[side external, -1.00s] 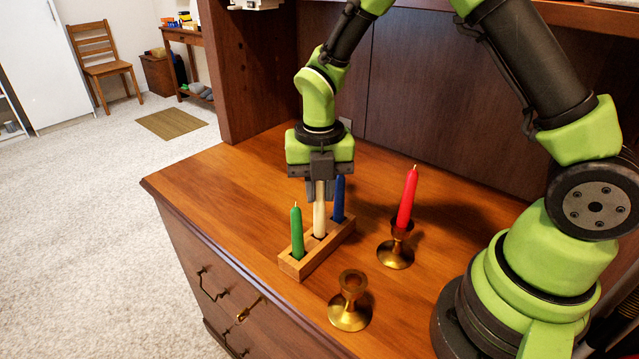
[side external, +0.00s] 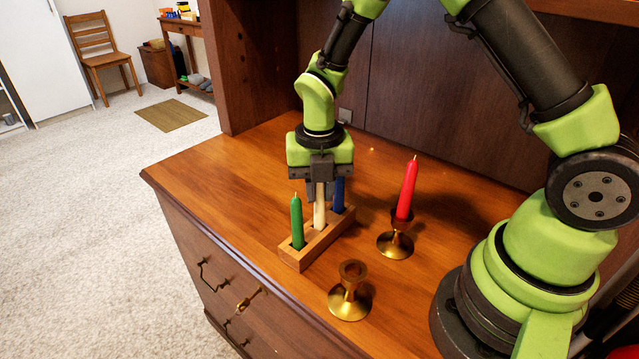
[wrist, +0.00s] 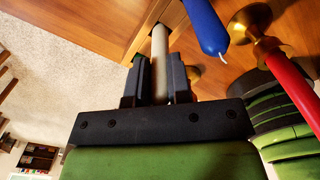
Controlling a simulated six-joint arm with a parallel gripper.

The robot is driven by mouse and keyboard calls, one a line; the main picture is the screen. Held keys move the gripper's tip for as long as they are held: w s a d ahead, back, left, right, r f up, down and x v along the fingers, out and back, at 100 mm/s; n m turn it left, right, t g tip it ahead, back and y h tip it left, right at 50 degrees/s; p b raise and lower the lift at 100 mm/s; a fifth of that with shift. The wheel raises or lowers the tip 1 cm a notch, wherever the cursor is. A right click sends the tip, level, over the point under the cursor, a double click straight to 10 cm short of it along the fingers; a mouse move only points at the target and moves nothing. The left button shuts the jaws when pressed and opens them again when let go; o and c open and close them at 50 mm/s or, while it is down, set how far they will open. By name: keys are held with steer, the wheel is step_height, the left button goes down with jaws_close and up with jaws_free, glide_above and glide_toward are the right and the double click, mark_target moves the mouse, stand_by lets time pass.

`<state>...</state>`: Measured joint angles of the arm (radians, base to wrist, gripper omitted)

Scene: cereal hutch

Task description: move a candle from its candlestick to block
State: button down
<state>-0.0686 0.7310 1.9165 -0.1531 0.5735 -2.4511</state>
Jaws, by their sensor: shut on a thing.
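My gripper (side external: 319,188) points down and is shut on the white candle (side external: 319,212). The white candle stands upright in the middle hole of the wooden block (side external: 318,248); it also shows between the jaws in the wrist view (wrist: 159,45). A green candle (side external: 297,224) stands in the block's near hole. A blue candle (side external: 339,196) stands in its far hole, partly hidden by my gripper. A red candle (side external: 408,188) stands upright in a brass candlestick (side external: 395,244) to the right. A second brass candlestick (side external: 349,302), nearer the front, is empty.
The block and candlesticks stand on a brown wooden cabinet top (side external: 210,180). The hutch's back panel (side external: 440,100) rises behind. The cabinet top is clear to the left of the block. The blue and green candles stand close beside my gripper.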

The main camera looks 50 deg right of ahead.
steer(key=shift+f, duration=0.4)
steer(key=c, duration=0.7)
jaws_free()
steer(key=shift+o, duration=0.2)
steer(key=shift+r, duration=2.55)
